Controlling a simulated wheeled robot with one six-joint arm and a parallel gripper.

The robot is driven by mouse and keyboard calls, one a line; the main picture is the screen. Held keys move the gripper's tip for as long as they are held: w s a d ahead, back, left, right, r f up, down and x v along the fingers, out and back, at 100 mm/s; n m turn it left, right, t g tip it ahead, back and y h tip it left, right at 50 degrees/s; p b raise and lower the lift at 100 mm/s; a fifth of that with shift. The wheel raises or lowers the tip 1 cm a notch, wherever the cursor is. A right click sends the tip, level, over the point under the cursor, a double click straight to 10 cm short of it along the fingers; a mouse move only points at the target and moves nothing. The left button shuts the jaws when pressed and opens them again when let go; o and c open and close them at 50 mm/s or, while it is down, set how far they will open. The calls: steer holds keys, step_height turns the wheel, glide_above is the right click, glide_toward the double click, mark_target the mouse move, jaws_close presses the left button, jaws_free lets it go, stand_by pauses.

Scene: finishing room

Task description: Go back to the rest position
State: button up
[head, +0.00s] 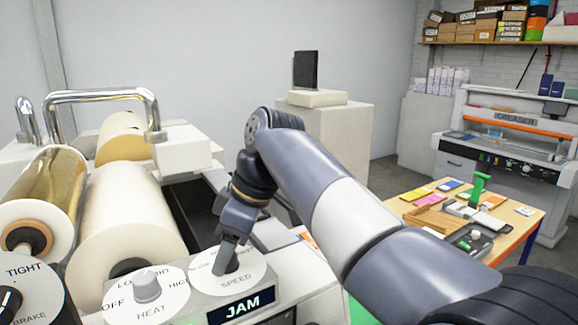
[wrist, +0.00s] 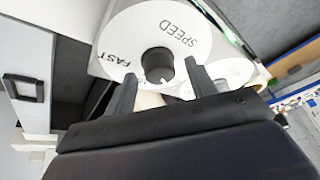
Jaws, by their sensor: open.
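My gripper (head: 226,258) is at the speed dial on the machine's front panel. In the wrist view the gripper (wrist: 160,78) is open, with one finger on each side of the black speed knob (wrist: 157,64). I cannot tell whether the fingers touch the knob. The round white speed dial (wrist: 140,20) carries the words SPEED and FAST. In the head view the gripper hides much of the speed dial (head: 254,272). My arm reaches in from the lower right.
The laminating machine has a heat dial (head: 147,290), a brake dial (head: 22,300), a display reading JAM (head: 241,306), large rolls (head: 125,220) and a chrome bar (head: 100,95). A table (head: 515,222) with small items and a creaser (head: 500,135) stand at the right.

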steer(key=m+t, duration=0.1)
steer(key=m, duration=0.1)
steer(key=m+t, duration=0.1)
steer(key=m, duration=0.2)
steer(key=shift+s+m+h, duration=0.15)
steer(key=shift+m+h, duration=0.15)
stand_by(0.5)
